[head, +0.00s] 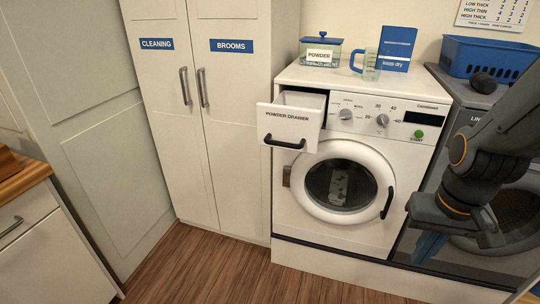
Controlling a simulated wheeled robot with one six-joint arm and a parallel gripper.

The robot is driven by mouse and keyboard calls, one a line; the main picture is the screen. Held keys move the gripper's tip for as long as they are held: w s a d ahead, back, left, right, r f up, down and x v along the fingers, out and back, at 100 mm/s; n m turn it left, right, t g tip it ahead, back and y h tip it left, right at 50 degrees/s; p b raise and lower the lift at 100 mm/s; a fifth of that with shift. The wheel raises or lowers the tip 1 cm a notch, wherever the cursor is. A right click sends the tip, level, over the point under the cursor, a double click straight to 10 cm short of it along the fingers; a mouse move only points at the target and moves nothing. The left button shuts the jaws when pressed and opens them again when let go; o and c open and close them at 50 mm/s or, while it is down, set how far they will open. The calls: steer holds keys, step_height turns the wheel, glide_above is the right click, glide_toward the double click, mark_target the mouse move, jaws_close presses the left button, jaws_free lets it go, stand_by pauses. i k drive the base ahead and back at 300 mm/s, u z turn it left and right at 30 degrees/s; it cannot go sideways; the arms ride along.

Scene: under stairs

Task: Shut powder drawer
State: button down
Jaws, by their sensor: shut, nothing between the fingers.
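The powder drawer (289,122) is a white box with a black handle and the label POWDER DRAWER. It sticks out from the upper left of the white washing machine (379,151), and its open top shows. My gripper (428,248) is low at the right, in front of the machines and well away from the drawer. Its fingers look bluish and point down, closed together with nothing between them. The arm hides part of the grey machine behind it.
The round door (340,183) of the washing machine is shut. A powder box (320,54), a measuring jug (371,66) and a blue packet (397,50) stand on top. Tall cupboards with handles (203,88) are close left of the drawer. The wooden floor (228,274) in front is clear.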

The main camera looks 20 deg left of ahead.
mark_target(294, 122)
steer(key=u, duration=0.75)
steer(key=i, duration=0.5)
steer(key=z, duration=0.7)
